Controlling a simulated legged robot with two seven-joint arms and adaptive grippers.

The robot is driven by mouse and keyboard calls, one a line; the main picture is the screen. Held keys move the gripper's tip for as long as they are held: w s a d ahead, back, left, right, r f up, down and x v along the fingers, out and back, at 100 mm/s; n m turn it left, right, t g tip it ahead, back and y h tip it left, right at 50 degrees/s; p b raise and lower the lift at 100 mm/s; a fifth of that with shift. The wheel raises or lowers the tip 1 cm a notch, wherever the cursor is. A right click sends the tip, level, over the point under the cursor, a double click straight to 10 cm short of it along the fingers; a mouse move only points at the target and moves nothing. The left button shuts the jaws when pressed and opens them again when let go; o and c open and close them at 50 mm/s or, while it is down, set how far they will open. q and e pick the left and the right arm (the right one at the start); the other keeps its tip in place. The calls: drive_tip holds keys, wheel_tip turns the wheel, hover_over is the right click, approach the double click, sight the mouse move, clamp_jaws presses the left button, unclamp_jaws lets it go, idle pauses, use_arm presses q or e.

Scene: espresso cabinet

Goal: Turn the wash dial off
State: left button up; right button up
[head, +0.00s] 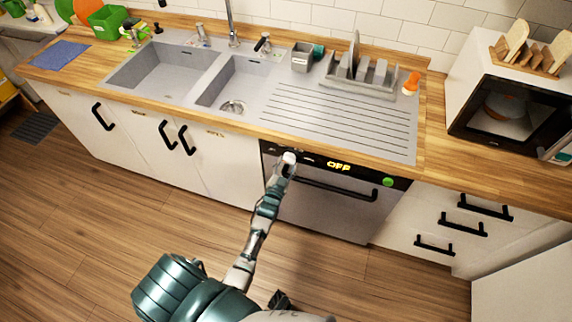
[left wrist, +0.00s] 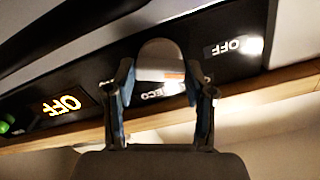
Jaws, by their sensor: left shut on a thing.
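The wash dial (left wrist: 160,62) is a pale rounded knob on the black control strip of the dishwasher (head: 330,205). In the left wrist view, which is upside down, my left gripper (left wrist: 160,92) has its two fingers on either side of the dial, shut on it. An orange mark shows on the dial's lower right edge. An OFF label (left wrist: 228,46) is beside a bright spot, and an ECO label (left wrist: 155,91) is below the dial. The display (head: 339,166) reads OFF. In the head view my left gripper (head: 285,165) covers most of the dial. My right gripper is not seen.
A green button (head: 388,182) is at the strip's right end. The black door handle (head: 335,187) runs just below the strip. The wooden counter edge (head: 300,147) overhangs above. The floor (head: 110,205) in front of the cabinets is clear.

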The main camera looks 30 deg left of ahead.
use_arm(q)
drive_tip(key=shift+s+f+n+p, duration=0.15)
drive_tip(key=shift+f+n+p, duration=0.25)
drive_tip(key=shift+n, duration=0.4)
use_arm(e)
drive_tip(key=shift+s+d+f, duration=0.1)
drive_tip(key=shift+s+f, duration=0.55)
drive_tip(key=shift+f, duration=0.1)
use_arm(q)
drive_tip(key=o, duration=0.9)
drive_tip(key=shift+c, duration=0.2)
drive_tip(key=o, duration=0.3)
drive_tip(key=shift+r, duration=0.15)
